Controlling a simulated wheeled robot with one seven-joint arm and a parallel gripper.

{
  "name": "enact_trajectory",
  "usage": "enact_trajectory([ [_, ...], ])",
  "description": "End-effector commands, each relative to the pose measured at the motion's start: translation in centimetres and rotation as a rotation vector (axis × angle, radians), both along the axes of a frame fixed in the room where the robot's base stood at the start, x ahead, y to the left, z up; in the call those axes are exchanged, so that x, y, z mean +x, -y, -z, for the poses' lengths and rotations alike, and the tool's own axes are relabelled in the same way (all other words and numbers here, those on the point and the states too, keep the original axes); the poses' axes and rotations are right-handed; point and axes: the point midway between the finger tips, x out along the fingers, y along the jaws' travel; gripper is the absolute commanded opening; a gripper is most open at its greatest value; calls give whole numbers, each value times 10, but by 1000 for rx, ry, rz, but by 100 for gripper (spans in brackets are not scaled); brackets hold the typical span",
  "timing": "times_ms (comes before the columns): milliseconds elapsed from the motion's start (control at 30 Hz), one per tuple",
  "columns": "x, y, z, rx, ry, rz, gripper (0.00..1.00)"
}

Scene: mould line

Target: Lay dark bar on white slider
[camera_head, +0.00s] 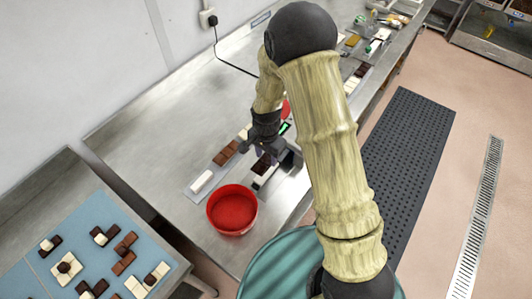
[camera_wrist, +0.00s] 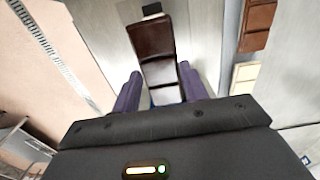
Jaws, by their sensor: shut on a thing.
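The dark bar (camera_wrist: 152,42) is a dark brown chocolate piece with segments. It sits between the purple fingers of my gripper (camera_wrist: 160,88), which is shut on it, in the wrist view. In the head view my gripper (camera_head: 264,150) is low over the steel table, with the dark bar (camera_head: 262,163) just below it. A pale piece with a dark end (camera_wrist: 152,10) shows past the bar's far end; it may be the white slider, mostly hidden under the bar. I cannot tell whether the bar touches it.
A grey tray (camera_head: 191,190) with white, brown and cream pieces lies left of my gripper. A red bowl (camera_head: 232,209) stands close in front. A blue mat (camera_head: 78,232) with several chocolate pieces is on the lower left table. More goods stand at the table's far end.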

Motion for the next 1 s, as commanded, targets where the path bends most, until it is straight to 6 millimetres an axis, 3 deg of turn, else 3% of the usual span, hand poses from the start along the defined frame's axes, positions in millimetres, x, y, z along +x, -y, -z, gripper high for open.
enact_trajectory([
  [1000, -1, -2, 63, 0, 0, -4, 21],
])
